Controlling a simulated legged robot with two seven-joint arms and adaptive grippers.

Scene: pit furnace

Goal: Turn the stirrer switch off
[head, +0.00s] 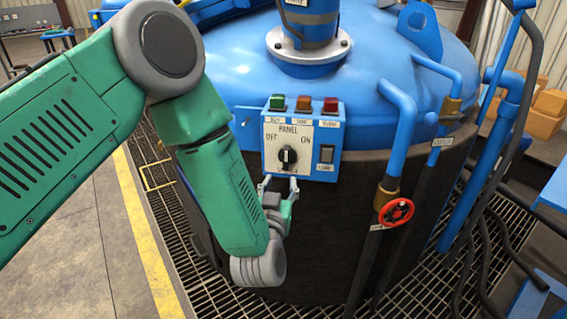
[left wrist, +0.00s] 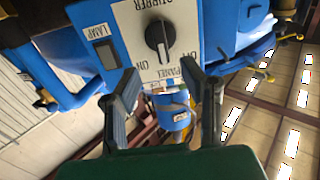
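The stirrer switch is a black rotary knob (head: 287,158) on the white face of a blue control panel (head: 330,140), with OFF printed upper left and ON upper right. Its pointer looks roughly upright; I cannot tell exactly which label it marks. In the left wrist view the knob (left wrist: 158,38) shows beyond the fingertips, with the lettering upside down. My left gripper (head: 279,184) is open and empty just below the knob, its two fingers apart and pointing up at the panel's lower edge. In the left wrist view the gripper (left wrist: 162,82) is also spread. My right gripper is out of view.
A lamp rocker switch (head: 326,154) sits right of the knob. Green, amber and red lamps (head: 304,104) line the panel top. The panel is on a large blue vessel (head: 370,60). Blue pipes and a red valve wheel (head: 396,212) stand to the right. Metal grating surrounds the vessel.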

